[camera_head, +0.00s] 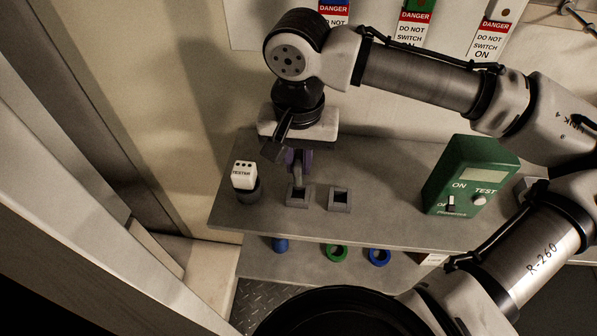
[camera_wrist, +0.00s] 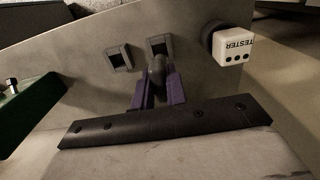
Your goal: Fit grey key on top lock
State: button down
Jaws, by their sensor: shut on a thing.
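My gripper (camera_head: 298,160) points down over the shelf, its purple fingers shut on a dark grey rounded piece, apparently the grey key (camera_head: 298,178). In the wrist view, the grey key (camera_wrist: 156,70) stands between the fingers (camera_wrist: 158,92). Its lower end meets or overlaps the left square grey holder (camera_head: 298,200), which is the right one in the wrist view (camera_wrist: 158,42). I cannot tell whether it sits inside or just above it. A second square holder (camera_head: 340,200) beside it looks empty. I cannot make out which thing is the top lock.
A white tester (camera_head: 244,175) on a dark base stands left of the holders. A green switch box (camera_head: 464,180) stands right. Danger tags (camera_head: 413,25) hang on the back wall. A blue piece (camera_head: 280,245), a green ring (camera_head: 336,253) and a blue ring (camera_head: 378,256) lie on the lower shelf.

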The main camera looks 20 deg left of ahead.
aim_at(298, 157)
notch_tip(298, 157, up, 14)
jog(key=shift+r, duration=0.25)
dwell(0.3)
